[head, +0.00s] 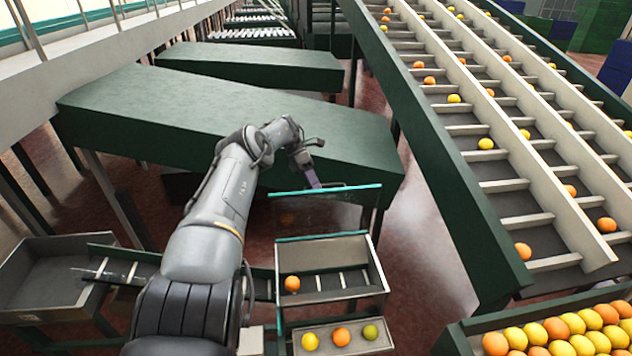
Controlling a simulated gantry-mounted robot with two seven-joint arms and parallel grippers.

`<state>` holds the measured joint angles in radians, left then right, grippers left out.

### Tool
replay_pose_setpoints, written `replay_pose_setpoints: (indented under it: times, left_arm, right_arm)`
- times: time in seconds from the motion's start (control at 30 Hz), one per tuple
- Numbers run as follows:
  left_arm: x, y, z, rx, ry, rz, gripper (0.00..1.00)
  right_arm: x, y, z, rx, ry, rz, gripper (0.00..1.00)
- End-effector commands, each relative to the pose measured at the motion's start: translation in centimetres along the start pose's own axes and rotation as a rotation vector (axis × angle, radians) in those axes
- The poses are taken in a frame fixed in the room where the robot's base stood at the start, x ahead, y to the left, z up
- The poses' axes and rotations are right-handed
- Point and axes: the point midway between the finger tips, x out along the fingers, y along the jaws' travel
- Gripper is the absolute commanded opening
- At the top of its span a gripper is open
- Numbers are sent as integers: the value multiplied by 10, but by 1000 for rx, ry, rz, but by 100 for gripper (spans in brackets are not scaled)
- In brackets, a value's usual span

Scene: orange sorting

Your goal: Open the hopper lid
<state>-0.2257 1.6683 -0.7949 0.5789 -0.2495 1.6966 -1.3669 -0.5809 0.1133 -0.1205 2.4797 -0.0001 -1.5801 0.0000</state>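The hopper (378,285) is a metal bin at the bottom centre, with an orange (292,284) inside. Its lid (335,190) looks like a clear panel with a teal edge. The lid stands raised behind the hopper, its teal top edge well above the teal strip at the hopper's back rim. My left gripper (314,181) is at the lid's top edge, near a small handle. Its fingers are small and overlap the edge, so I cannot tell whether they grip it. My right gripper is not in view.
A tray (385,343) with several fruits sits in front of the hopper. A metal bin (40,280) stands at left. Green covers (200,115) lie behind my arm. A sloped conveyor (440,160) rises at right, above a crate full of fruit (470,335).

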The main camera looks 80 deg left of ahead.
Motion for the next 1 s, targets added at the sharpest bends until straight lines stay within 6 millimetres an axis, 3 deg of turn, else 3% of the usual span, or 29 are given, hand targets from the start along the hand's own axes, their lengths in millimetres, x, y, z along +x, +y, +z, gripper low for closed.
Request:
replay_pose_setpoints:
  times: [0.57,0.87,1.0]
  left_arm:
    - [-3,-3,2,3,-2,-1,38]
    - [-30,-28,12,3,-3,1,38]
    - [-26,-48,24,6,-4,-4,38]
  right_arm:
    - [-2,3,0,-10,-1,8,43]
    - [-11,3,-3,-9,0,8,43]
    - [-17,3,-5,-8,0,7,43]
